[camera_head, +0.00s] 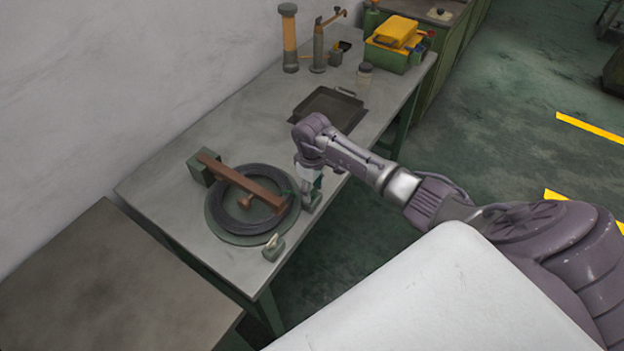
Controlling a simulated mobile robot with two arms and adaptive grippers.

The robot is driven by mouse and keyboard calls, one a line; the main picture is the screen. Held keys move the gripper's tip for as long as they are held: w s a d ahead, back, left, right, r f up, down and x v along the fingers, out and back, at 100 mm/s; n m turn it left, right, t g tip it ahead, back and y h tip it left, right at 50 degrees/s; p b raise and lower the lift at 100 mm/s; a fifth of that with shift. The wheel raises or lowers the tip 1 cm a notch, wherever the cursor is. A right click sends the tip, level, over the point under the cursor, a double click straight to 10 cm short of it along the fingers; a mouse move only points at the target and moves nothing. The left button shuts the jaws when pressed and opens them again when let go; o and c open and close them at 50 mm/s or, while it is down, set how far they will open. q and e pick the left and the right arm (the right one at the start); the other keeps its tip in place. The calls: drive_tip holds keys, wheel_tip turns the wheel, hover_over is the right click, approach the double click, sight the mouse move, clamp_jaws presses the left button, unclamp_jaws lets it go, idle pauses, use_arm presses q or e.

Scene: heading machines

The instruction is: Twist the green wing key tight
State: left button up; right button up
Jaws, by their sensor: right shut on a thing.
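My right gripper (308,188) points down at the right side of a round green plate (228,236), near the table's edge. It is shut on the green wing key (318,182), of which only a small green bit shows between the fingers. The key is at a small green block (312,206) beside the plate; the gripper hides most of the contact, so I cannot tell how far the key is turned. My left gripper is not in view.
A dark wire coil (225,216) lies on the plate, with a brown bar (240,180) across it. A second small block (273,248) with a pale tab stands at the front. A dark tray (328,108) and a green box (392,57) with yellow things stand farther back on the table.

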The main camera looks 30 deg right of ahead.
drive_tip(key=shift+w+r, duration=0.1)
drive_tip(key=shift+r, duration=0.05)
drive_tip(key=o, duration=1.1)
drive_tip(key=shift+o, duration=0.2)
wheel_tip(320, 180, up, 12)
